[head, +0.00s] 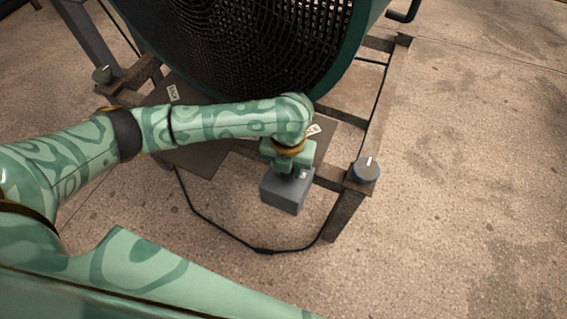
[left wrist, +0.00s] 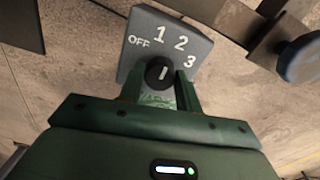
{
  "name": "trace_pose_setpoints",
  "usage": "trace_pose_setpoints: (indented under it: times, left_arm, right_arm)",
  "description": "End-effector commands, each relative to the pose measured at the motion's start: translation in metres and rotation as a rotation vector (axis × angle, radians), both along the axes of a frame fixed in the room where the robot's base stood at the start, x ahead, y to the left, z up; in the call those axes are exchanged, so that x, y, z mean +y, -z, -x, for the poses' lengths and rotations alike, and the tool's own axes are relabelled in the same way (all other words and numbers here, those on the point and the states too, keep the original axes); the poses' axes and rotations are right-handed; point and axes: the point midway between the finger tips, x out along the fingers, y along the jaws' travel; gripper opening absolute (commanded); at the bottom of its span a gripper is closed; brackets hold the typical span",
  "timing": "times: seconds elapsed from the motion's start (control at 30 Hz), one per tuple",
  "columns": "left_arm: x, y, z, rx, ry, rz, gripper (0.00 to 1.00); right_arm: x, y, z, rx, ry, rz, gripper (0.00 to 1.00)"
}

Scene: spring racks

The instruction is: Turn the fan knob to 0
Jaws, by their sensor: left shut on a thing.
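The fan knob (left wrist: 154,74) is a small black dial with a white pointer line, on a grey control box (left wrist: 141,58) in the left wrist view. The box face carries the marks OFF, 1, 2 and 3; no 0 shows. The pointer line points up and slightly right, roughly between 1 and 2. My left gripper (left wrist: 159,82) is shut on the knob, one finger at each side. In the head view, my left gripper (head: 290,165) comes down onto the grey box (head: 284,193) from above, and the knob is hidden there. My right gripper is not in view.
A large drum fan (head: 352,40) with a black grille stands behind on a rusty metal frame (head: 347,212). A round caster-like knob (head: 366,169) tops the frame's right corner. A black cable (head: 220,231) loops over the concrete floor, which is clear at right.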

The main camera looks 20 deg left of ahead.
Motion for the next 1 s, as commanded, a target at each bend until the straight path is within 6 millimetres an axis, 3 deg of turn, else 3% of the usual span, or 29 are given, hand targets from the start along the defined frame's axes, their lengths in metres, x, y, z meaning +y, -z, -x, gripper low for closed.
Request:
trace_pose_setpoints:
  times: [0.03, 0.4, 0.7, 1.0]
  left_arm:
    - [0.001, -0.013, 0.0, -0.007, -0.047, -0.003, 0.11]
    - [0.0, -0.009, 0.001, -0.001, -0.399, -0.001, 0.11]
    - [-0.001, -0.006, 0.001, 0.001, -0.678, 0.0, 0.11]
    - [0.0, -0.003, 0.001, 0.002, -0.9, 0.001, 0.11]
  right_arm:
    - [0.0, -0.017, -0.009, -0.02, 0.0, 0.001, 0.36]
    - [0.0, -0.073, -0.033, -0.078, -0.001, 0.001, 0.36]
    - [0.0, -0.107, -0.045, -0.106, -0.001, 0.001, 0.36]
    - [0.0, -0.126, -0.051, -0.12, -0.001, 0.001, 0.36]
